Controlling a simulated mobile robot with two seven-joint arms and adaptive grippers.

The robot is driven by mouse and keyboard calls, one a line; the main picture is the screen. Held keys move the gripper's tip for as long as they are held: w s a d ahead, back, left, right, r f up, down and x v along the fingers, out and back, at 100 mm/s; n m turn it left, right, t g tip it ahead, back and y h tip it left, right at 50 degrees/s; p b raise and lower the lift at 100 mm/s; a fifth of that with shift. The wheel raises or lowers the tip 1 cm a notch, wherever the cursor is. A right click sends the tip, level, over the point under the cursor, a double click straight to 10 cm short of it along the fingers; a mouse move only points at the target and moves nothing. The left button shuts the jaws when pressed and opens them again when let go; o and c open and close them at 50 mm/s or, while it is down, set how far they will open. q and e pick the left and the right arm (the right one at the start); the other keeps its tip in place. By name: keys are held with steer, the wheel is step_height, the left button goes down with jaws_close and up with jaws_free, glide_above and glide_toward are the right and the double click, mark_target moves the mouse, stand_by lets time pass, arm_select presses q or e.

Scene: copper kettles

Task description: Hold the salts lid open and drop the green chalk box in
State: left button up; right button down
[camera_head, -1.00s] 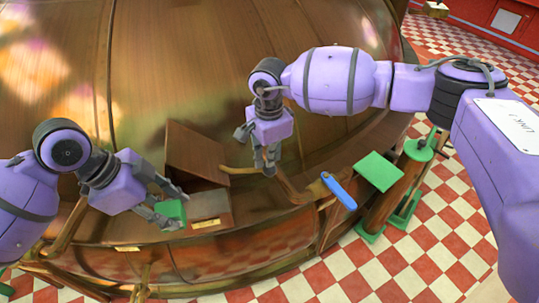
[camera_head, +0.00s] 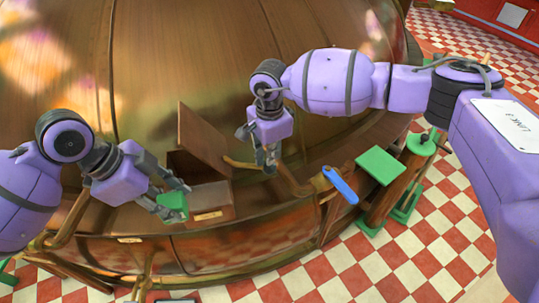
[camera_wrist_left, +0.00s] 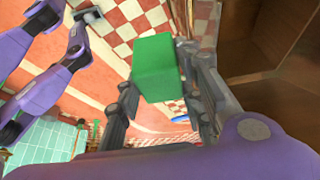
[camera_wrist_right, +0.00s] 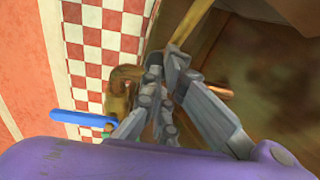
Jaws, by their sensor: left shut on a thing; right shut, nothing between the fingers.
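The green chalk box (camera_head: 172,204) is between the fingers of my left gripper (camera_head: 170,198), which is shut on it. The box also shows in the left wrist view (camera_wrist_left: 155,68). It is held just left of the wooden salts box (camera_head: 209,199), near its opening. The salts lid (camera_head: 204,137), a brown board, stands raised and tilted, with a dark gap beneath. My right gripper (camera_head: 268,166) is shut and empty, right of the lid, beside a brass rod (camera_head: 240,163). The rod (camera_wrist_right: 187,24) reaches its fingertips in the right wrist view; I cannot tell whether they touch.
A big copper kettle wall (camera_head: 220,55) rises behind. A blue handle (camera_head: 340,185) and a green plate (camera_head: 381,165) are to the right of my right gripper. A brass rail runs around the kettle. The checkered floor (camera_head: 440,230) is clear at lower right.

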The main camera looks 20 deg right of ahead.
steer(key=shift+f, duration=0.25)
steer(key=shift+a+f, duration=0.15)
steer(key=shift+f, duration=0.2)
arm_select(q)
steer(key=w, duration=1.9)
steer(key=shift+d+f, duration=0.25)
steer(key=shift+d, duration=0.1)
stand_by(0.3)
steer(key=o, duration=1.5)
steer(key=o, duration=0.5)
steer(key=shift+o, duration=0.2)
